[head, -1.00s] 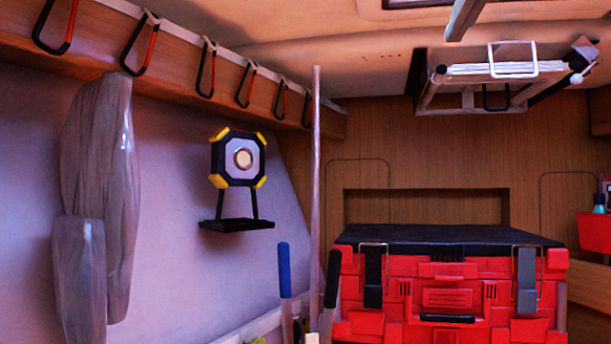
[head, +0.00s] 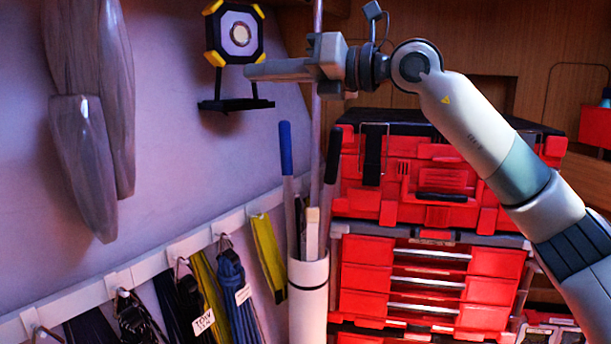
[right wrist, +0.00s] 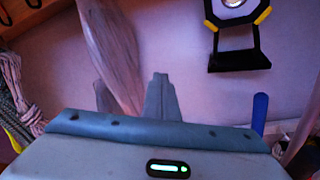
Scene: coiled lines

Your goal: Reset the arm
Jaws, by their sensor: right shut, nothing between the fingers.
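My right gripper (head: 280,70) reaches in from the right in the head view, pointing left, in front of the work lamp and the red tool chest. Its fingers are shut and hold nothing. The right wrist view shows its fingertips (right wrist: 160,95) together, pointing toward the pale wall. My right arm is raised and stretched across the upper right. My left gripper is not in view.
Coiled lines (head: 232,285) hang from a white rail (head: 145,265) at lower left. A white tube (head: 308,300) holds handled tools. Red tool boxes (head: 400,190) stand behind the arm.

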